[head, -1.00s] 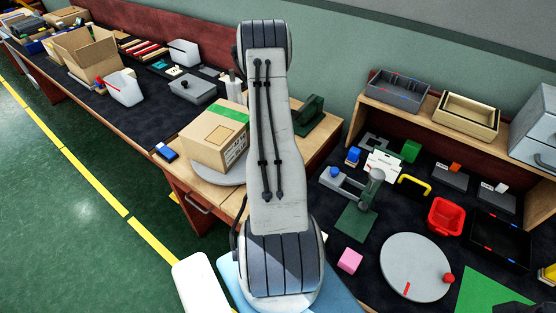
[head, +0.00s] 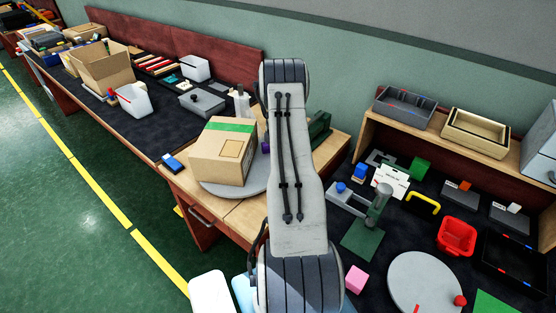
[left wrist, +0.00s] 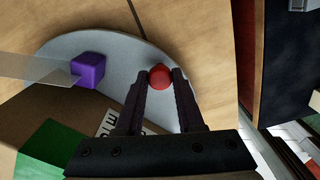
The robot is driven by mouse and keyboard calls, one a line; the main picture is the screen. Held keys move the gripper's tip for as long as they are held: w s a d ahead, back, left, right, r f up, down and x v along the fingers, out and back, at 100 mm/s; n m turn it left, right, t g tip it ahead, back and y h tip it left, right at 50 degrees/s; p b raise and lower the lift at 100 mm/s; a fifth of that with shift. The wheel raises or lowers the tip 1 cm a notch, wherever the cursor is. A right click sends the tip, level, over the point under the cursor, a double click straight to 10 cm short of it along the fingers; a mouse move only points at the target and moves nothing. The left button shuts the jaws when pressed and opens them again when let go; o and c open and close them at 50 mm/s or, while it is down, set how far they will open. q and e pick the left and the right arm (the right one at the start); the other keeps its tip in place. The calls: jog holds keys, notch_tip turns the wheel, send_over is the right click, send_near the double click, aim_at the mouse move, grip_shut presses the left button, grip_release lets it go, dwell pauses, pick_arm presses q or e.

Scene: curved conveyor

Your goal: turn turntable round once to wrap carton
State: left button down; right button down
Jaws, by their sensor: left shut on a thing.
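The carton (head: 219,160), brown with a green strip on top, stands on the grey round turntable (head: 240,190) at the wooden bench end. In the left wrist view, the turntable (left wrist: 125,46) carries a purple block (left wrist: 88,70) with a clear film strip (left wrist: 35,66) reaching it from the left. The carton (left wrist: 65,115) shows below the block. My left gripper (left wrist: 160,78) is shut on a red knob (left wrist: 160,77) near the turntable's rim. In the head view my left arm hides this gripper and knob. My right gripper is in neither view.
A dark green block-like stand (head: 319,130) is behind my arm. A blue object (head: 172,162) lies at the bench's left edge. The right bench holds a second grey disc (head: 425,283), a red bin (head: 457,236) and a pink cube (head: 357,279).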

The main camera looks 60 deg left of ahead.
pick_arm(q)
jog(key=shift+a, duration=0.15)
dwell(0.3)
jog(key=c, duration=0.5)
grip_release()
jog(key=shift+w, duration=0.1)
jog(key=shift+c, duration=0.2)
notch_tip(320, 180, up, 11)
jog(key=b, duration=0.1)
jog(key=shift+f, duration=0.2)
